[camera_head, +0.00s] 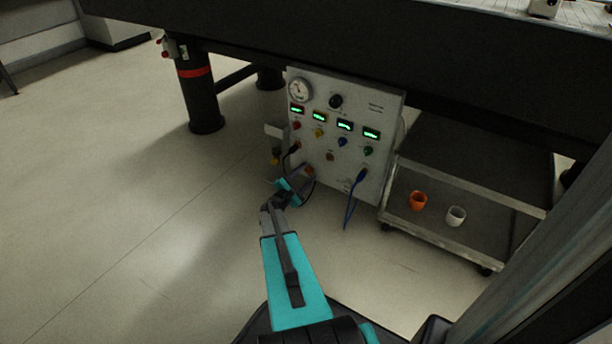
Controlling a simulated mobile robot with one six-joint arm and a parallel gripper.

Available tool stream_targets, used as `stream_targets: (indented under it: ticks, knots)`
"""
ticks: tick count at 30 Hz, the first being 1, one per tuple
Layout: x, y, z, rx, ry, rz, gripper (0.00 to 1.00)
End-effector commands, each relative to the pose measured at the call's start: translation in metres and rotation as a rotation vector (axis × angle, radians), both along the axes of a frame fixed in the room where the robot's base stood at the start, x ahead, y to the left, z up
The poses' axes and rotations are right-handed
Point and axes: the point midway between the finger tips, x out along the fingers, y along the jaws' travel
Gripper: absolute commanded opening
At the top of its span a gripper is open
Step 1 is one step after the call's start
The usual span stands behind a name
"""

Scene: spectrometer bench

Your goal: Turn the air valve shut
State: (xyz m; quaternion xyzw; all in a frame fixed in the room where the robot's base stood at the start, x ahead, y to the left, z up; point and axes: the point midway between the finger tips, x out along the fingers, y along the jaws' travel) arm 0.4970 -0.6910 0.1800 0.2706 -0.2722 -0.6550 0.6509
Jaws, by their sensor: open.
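A grey-white control panel (375,104) stands under the dark bench, tilted in the picture. It carries a round dial gauge (299,89), a black knob (336,101), several green-lit displays and coloured knobs or sockets. No label is readable, so I cannot tell for certain which part is the air valve. My gripper (305,173) is small and dark in this view, at the panel's lower left, close to a red-orange part (309,170). It is open; whether it touches anything cannot be told. My arm hides some of the floor below it.
The bench (430,55) overhangs the panel. Its black leg with a red band (194,72) stands at the left, with small red-handled fittings (166,47) beside it. A blue cable (351,200) hangs from the panel. A low cart (470,242) at right holds orange and white cups. Floor at left is clear.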

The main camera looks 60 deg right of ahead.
Motion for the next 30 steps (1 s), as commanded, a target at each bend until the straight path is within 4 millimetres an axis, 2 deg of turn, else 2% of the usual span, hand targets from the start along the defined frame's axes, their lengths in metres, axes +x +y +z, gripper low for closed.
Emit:
stream_targets:
  ticks: [4, 9, 12, 30]
  knots:
    - [0.0, 0.0002, 0.0001, 0.0, 0.0, 0.0, 0.45]
    - [-0.0001, 0.0003, 0.0001, 0.0, 0.0, 0.0, 0.17]
    - [-0.0001, 0.0003, 0.0, 0.0, 0.0, 0.0, 0.04]
    - [-0.0005, 0.0003, -0.0005, 0.001, 0.106, -0.001, 0.04]
